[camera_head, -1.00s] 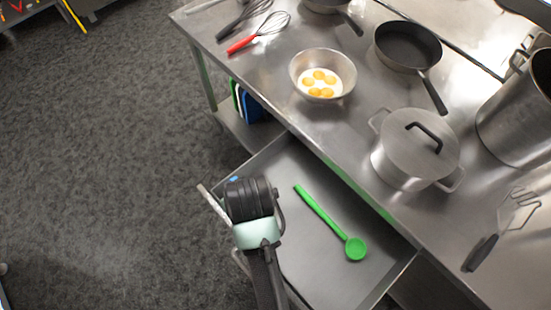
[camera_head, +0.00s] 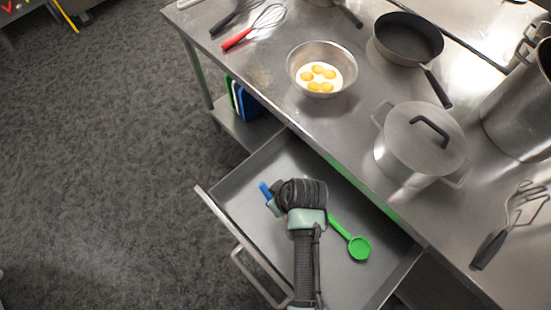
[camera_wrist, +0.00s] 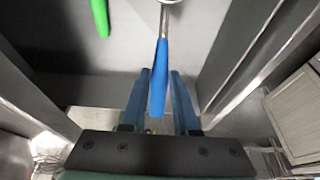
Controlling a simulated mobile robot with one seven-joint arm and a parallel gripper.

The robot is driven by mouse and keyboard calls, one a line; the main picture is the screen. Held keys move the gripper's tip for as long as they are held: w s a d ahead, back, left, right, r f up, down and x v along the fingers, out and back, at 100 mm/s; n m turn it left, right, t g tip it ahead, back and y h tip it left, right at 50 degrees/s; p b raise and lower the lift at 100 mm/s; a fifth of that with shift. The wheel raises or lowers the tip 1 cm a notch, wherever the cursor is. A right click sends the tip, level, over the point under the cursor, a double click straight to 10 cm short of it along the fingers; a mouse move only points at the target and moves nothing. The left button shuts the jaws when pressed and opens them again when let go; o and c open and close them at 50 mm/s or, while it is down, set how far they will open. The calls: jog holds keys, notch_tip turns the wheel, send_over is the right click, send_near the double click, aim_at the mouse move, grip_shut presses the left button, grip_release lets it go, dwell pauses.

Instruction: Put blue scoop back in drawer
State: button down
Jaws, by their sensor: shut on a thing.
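The blue scoop shows in the wrist view as a blue handle (camera_wrist: 159,75) with a metal part at the top edge. My gripper (camera_wrist: 160,80) is shut on this handle, with one finger on each side. In the head view my gripper (camera_head: 272,203) is over the left part of the open drawer (camera_head: 235,187), and a short blue piece of the scoop (camera_head: 264,189) shows beside it. The rest of the scoop is hidden behind my arm. Whether it touches the drawer floor I cannot tell.
A green spoon (camera_head: 358,247) lies in the drawer, partly behind my arm; its handle (camera_wrist: 100,14) shows in the wrist view. The steel counter (camera_head: 265,55) above holds a bowl of eggs (camera_head: 320,88), a black pan (camera_head: 408,38), and a lidded pot (camera_head: 420,140).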

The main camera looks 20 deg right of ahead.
aim_at(286, 217)
jog(key=shift+w+f, duration=0.1)
jog(key=shift+f, duration=0.55)
jog(key=shift+f, duration=0.2)
jog(key=c, duration=0.7)
grip_release()
jog(key=shift+o, duration=0.2)
jog(key=v, duration=1.2)
jog(key=shift+r, duration=0.2)
